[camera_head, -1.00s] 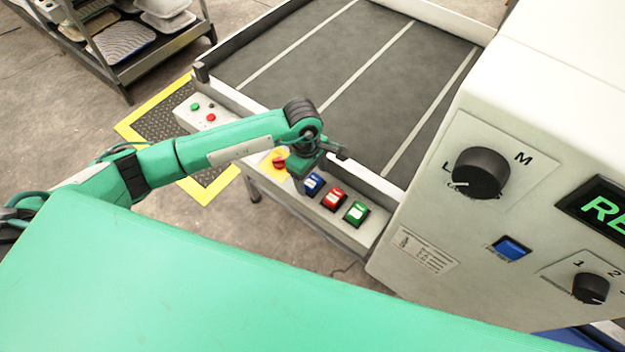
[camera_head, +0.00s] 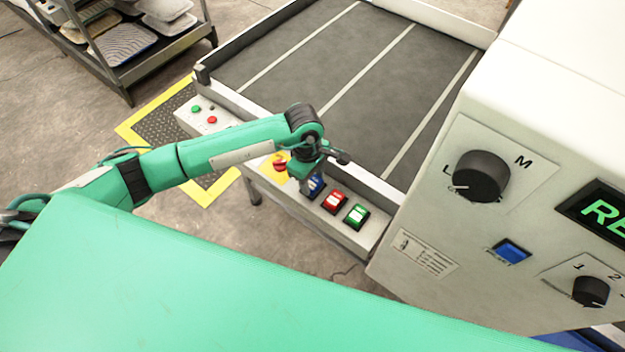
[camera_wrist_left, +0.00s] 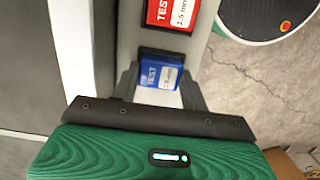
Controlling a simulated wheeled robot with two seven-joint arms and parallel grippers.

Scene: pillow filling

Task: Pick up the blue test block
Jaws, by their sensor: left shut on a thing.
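The blue test block (camera_head: 316,187) stands in the row on the white ledge along the front of the conveyor. In the left wrist view the blue test block (camera_wrist_left: 161,73) shows its TEST label between the two fingers. My left gripper (camera_head: 308,190) is over it, with its fingers reaching down around it, and is shut on it. In the left wrist view the fingers of the left gripper (camera_wrist_left: 160,92) lie on either side of the block. The block is still at ledge level, partly hidden by a finger. My right gripper is not in view.
A red test block (camera_head: 334,201) and a green one (camera_head: 356,215) stand close beside the blue block. A red knob on a yellow plate (camera_head: 279,163) is just left. The machine housing (camera_head: 430,210) rises at the right. The dark belt (camera_head: 340,75) behind is clear.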

